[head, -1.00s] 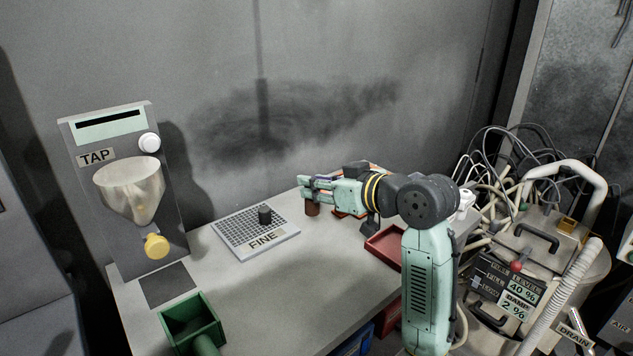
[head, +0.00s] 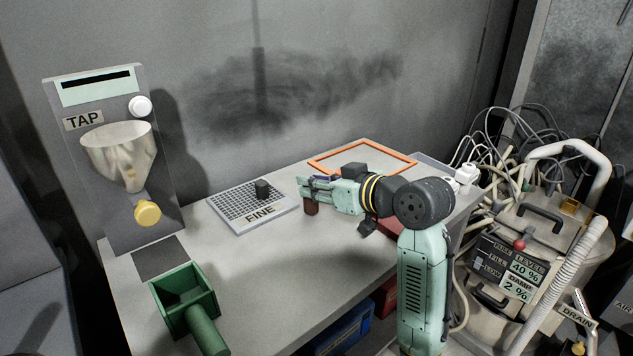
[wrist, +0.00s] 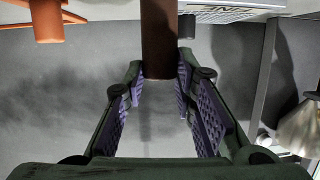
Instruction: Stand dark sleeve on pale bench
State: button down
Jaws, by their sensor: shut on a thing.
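The dark sleeve (head: 311,207) is a small dark brown cylinder, upright in my gripper (head: 313,187) over the pale bench (head: 270,275). My gripper is shut on it. In the wrist view the sleeve (wrist: 159,40) stands between the two finger pads of my gripper (wrist: 160,82), with one end extending out of the top of the picture. In the head view its lower end is close to the bench top; I cannot tell whether it touches.
A grid plate marked FINE (head: 250,212) with a small dark block (head: 262,188) lies left of the sleeve. An orange frame (head: 330,167) lies behind my arm, and a red tray (head: 390,228) is partly hidden by it. A green scoop (head: 187,300) and TAP dispenser (head: 115,165) stand left. The front middle is clear.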

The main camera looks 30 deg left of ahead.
jog(key=shift+f+b, duration=0.4)
jog(key=shift+f, duration=0.2)
dwell(0.3)
jog(key=c, duration=1.2)
grip_release()
jog(key=shift+c, duration=0.2)
jog(key=shift+d, duration=0.1)
jog(key=v, duration=1.2)
